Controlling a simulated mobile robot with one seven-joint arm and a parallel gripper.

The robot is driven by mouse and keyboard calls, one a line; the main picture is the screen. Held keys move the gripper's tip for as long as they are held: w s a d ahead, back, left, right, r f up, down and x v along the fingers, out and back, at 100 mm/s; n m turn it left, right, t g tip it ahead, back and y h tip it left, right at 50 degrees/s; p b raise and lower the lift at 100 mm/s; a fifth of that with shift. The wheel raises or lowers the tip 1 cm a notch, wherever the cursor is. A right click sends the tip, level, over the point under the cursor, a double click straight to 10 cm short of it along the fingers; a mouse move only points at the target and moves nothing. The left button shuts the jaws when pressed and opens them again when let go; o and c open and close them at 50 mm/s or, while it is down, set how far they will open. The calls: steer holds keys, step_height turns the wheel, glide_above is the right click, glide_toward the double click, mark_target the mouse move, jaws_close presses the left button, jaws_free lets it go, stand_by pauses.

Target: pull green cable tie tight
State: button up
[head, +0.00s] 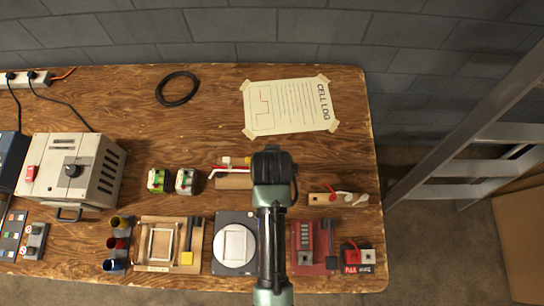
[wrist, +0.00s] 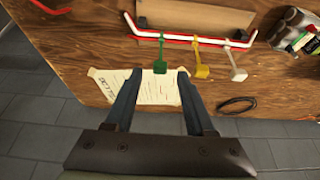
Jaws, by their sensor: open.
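The green cable tie (wrist: 160,54) hangs on a red-and-white cable (wrist: 187,39) in the wrist view, with its square tab toward my gripper. My gripper (wrist: 157,72) is open and empty; its two fingers point at the green tie. The tab appears between the fingertips in the picture, but I cannot tell if it is at the same depth. A yellow tie (wrist: 201,70) and a white tie (wrist: 237,72) sit to its right on the same cable. In the head view part of the cable (head: 229,168) shows; my arm hides the green tie there.
A wooden block (wrist: 195,16) lies behind the cable. The taped CELL LOG sheet (head: 289,106) and a black cable coil (head: 177,89) lie on the table (head: 210,100). Small green and white-topped units (head: 158,180) stand left of the cable. A ladder (head: 470,140) leans at right.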

steer(key=v, duration=1.1)
steer(key=w+r+t, duration=0.4)
steer(key=w+r, duration=0.1)
steer(key=r, duration=0.6)
steer(key=w+r+t, duration=0.4)
steer(key=w+r, duration=0.1)
steer(key=r, duration=0.5)
steer(key=w+r+t, duration=0.4)
steer(key=w+r, duration=0.1)
steer(key=r, duration=0.6)
steer(key=s+r+t, duration=0.3)
steer(key=r, duration=0.6)
steer(key=s+r+t, duration=0.4)
steer(key=r, duration=0.6)
steer(key=s+r+t, duration=0.4)
steer(key=r, duration=0.5)
steer(key=shift+d+r, duration=0.2)
steer(key=shift+r, duration=0.1)
